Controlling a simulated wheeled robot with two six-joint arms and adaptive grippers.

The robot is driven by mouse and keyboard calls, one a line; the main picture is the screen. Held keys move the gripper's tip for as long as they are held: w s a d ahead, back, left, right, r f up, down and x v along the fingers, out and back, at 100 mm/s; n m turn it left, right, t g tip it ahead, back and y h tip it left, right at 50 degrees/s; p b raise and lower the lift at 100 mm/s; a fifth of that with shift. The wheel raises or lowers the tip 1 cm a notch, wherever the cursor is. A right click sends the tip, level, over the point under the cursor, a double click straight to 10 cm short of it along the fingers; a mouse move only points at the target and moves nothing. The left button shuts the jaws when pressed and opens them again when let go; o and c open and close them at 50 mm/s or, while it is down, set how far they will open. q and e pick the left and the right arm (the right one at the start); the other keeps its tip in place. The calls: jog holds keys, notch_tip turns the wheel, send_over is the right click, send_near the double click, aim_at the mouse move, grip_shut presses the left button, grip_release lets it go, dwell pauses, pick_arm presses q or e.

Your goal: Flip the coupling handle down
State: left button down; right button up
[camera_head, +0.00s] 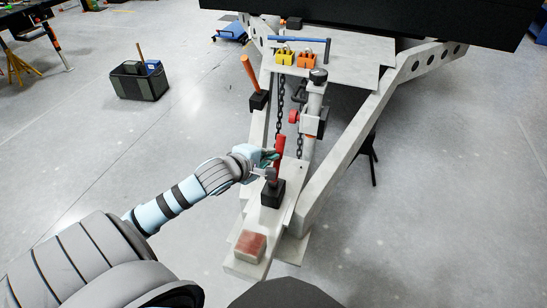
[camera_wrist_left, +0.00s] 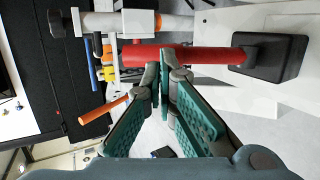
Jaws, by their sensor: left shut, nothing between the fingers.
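The red coupling handle (camera_head: 280,155) stands upright, tilted slightly right, from a black base (camera_head: 272,193) on the chassis drawbar. In the left wrist view the red handle (camera_wrist_left: 205,56) runs sideways across the picture, with its black base (camera_wrist_left: 270,57) at the right. My left gripper (camera_head: 272,157) is beside the handle at mid-height. Its green fingers (camera_wrist_left: 163,58) are shut with nothing between them, and their tips overlap the handle's lower edge in the wrist view. I cannot tell whether they touch it. My right gripper is not in view.
An orange lever (camera_head: 249,72) stands on the frame behind. A jockey wheel post (camera_head: 315,98), chains (camera_head: 280,92) and yellow and orange blocks (camera_head: 285,58) are farther back. A red-brown block (camera_head: 250,246) sits at the drawbar's front. Floor on the left is clear up to a dark crate (camera_head: 138,80).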

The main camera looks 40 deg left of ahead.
pick_arm(q)
jog(key=shift+b+x, duration=0.35)
jog(key=shift+x, duration=0.95)
